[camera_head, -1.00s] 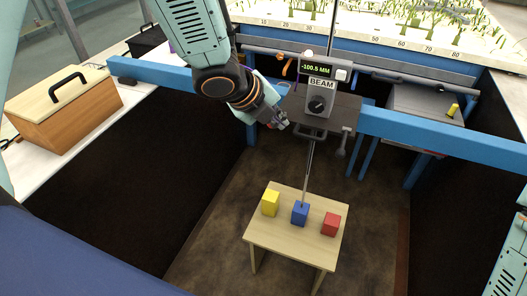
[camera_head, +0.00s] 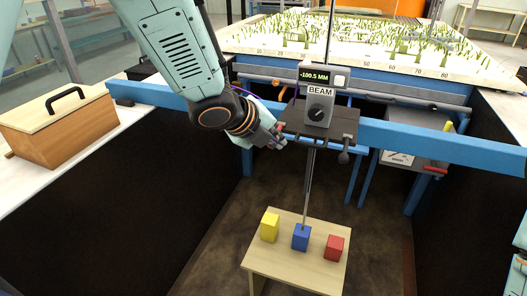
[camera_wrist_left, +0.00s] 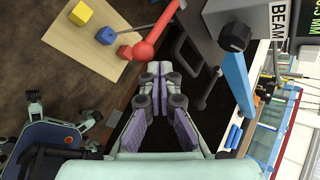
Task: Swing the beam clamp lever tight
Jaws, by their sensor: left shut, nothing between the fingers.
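The beam unit (camera_head: 318,97) carries a display reading -100.5 MM, the word BEAM and a black knob; it sits on a dark carriage plate by the blue rail. In the left wrist view a red lever with a ball end (camera_wrist_left: 142,50) stands ahead of my fingers, its ball overlapping the red block in the picture. I cannot make that lever out clearly in the head view. A dark handle (camera_head: 344,157) hangs at the plate's right. My left gripper (camera_head: 280,141) is shut and empty, left of the plate; its closed fingertips (camera_wrist_left: 160,72) point towards the lever. My right gripper is out of view.
A low wooden table (camera_head: 283,264) below holds a yellow block (camera_head: 270,227), a blue block (camera_head: 301,237) under the vertical rod, and a red block (camera_head: 334,247). The blue rail (camera_head: 440,146) crosses the scene. A wooden box (camera_head: 60,130) stands at the left.

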